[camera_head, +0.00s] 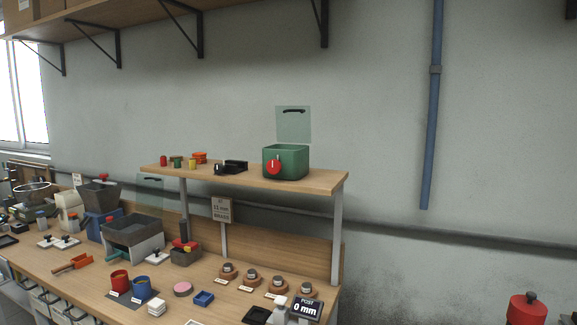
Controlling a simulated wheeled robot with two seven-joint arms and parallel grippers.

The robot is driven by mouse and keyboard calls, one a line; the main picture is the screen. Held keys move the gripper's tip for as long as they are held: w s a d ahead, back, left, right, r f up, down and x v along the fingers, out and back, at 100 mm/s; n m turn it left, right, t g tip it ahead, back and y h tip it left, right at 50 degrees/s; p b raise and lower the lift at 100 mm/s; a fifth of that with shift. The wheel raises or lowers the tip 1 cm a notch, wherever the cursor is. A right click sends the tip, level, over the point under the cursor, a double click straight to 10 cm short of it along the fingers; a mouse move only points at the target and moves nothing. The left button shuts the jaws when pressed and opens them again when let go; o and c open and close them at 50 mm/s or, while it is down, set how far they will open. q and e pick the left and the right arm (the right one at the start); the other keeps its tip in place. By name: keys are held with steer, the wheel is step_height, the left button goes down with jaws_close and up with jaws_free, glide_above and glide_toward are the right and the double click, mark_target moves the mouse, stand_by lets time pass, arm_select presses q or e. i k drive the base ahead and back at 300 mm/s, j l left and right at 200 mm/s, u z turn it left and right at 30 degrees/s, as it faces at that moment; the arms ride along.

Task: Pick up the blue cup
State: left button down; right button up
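The blue cup (141,289) stands upright on the workbench, in the lower left part of the head view. It is on a dark flat pad, just to the right of a red cup (120,280). Neither of my grippers shows in this view.
The wooden workbench (70,285) holds a grey hopper machine (132,232), a pink disc (183,289), a small blue tray (204,299) and a display block (307,308). A raised shelf (320,182) with a green box (287,162) stands behind.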

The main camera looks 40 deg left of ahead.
mark_target(142, 287)
steer(key=u, duration=2.1)
